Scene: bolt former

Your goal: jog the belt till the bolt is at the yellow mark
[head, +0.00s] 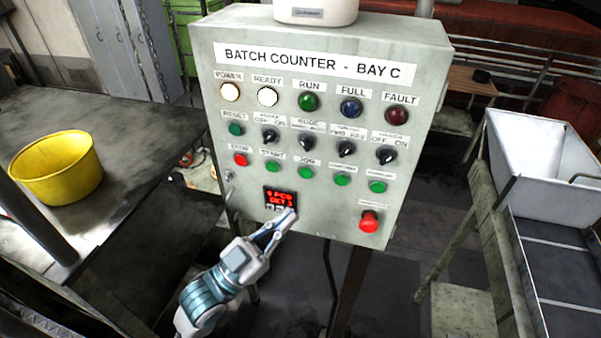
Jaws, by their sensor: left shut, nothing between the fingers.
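The control panel (300,120) is headed "BATCH COUNTER - BAY C". Its green button labelled JOG (307,172) is in the middle of the lower button row, with nothing touching it. My left gripper (287,215) is shut and empty. It is in front of the lower part of the panel, below the JOG button, by the lower edge of the red-lit display (280,196); I cannot tell whether it touches the panel. A dark belt-like surface (560,265) lies at the right. I see no bolt and no yellow mark. My right gripper is out of view.
The red STOP button (240,159) and green START button (273,166) are left of JOG. A red mushroom button (369,221) is at the panel's lower right. The POWER (230,92) and READY (267,97) lamps glow. A yellow bowl (57,168) and white bin (545,150) flank the panel.

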